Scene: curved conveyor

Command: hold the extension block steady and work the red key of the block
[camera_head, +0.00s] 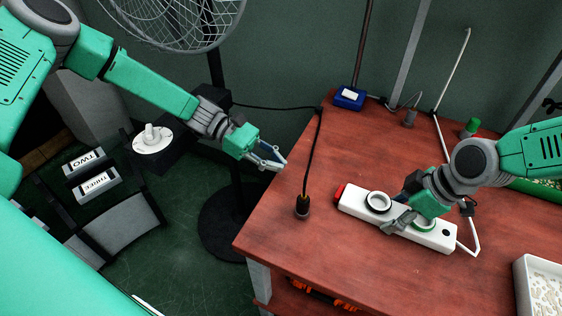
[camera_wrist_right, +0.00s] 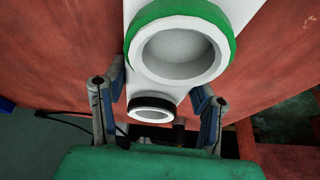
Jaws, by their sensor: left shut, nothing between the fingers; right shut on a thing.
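The white extension block (camera_head: 398,220) lies on the red-brown table, running from upper left to lower right. Its red key (camera_head: 339,192) is at the left end, with nothing touching it. A black-ringed socket (camera_head: 378,202) and a green-ringed socket (camera_head: 424,223) are on its top. My right gripper (camera_head: 402,208) is shut on the block between the sockets, partly covering the green-ringed one. In the right wrist view its fingers (camera_wrist_right: 158,88) stand on both sides of the block (camera_wrist_right: 134,78). My left gripper (camera_head: 277,161) is shut and empty, beyond the table's left edge and apart from the block.
A black plug (camera_head: 303,208) with its cord stands on the table left of the block. A blue box (camera_head: 349,98) is at the back edge. A white tray (camera_head: 541,287) is at the front right. A fan (camera_head: 180,20) stands behind my left arm.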

